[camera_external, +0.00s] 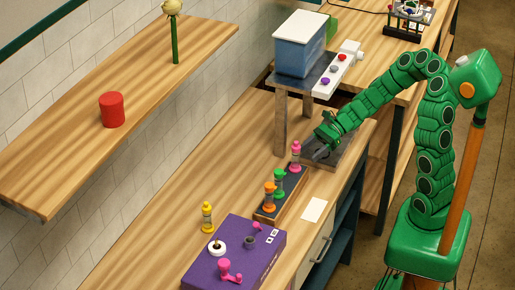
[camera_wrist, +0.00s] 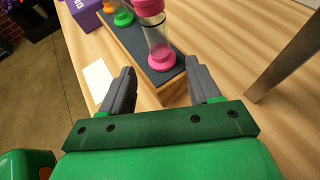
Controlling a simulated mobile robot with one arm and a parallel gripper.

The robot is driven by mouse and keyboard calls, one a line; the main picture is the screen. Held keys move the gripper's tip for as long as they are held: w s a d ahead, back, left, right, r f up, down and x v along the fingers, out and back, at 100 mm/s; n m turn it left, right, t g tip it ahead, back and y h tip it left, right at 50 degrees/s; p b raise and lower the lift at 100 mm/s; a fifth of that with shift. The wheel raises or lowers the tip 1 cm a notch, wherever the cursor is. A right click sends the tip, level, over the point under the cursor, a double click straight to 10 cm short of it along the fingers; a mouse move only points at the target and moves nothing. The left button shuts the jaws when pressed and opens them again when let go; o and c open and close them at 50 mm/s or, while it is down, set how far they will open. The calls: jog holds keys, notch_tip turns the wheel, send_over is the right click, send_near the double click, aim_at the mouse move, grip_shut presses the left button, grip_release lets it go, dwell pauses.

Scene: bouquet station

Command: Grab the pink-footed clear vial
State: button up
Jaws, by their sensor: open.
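The pink-footed clear vial (camera_wrist: 158,42) stands upright at the near end of a dark-topped wooden rack in the wrist view, with a pink cap and a pink foot. In the external view the vial (camera_external: 295,155) is at the rack's far end, just left of my gripper (camera_external: 320,150). In the wrist view my gripper (camera_wrist: 160,92) is open, its two grey fingers apart and pointing toward the vial. The vial is beyond the fingertips, between their lines, and nothing is held. The vial's top is cut off by the frame edge.
The rack (camera_external: 267,212) also holds a green vial (camera_external: 279,182) and an orange vial (camera_external: 269,197). A yellow vial (camera_external: 207,217) stands on the bench near a purple box (camera_external: 215,262). A white card (camera_external: 313,209) lies beside the rack. A raised metal stand (camera_external: 281,125) is close by.

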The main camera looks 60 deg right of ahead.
aim_at(294, 163)
jog(key=shift+r+x, duration=0.15)
jog(key=shift+x, duration=1.3)
jog(key=shift+r+x, duration=0.1)
jog(key=shift+x, duration=2.45)
grip_shut()
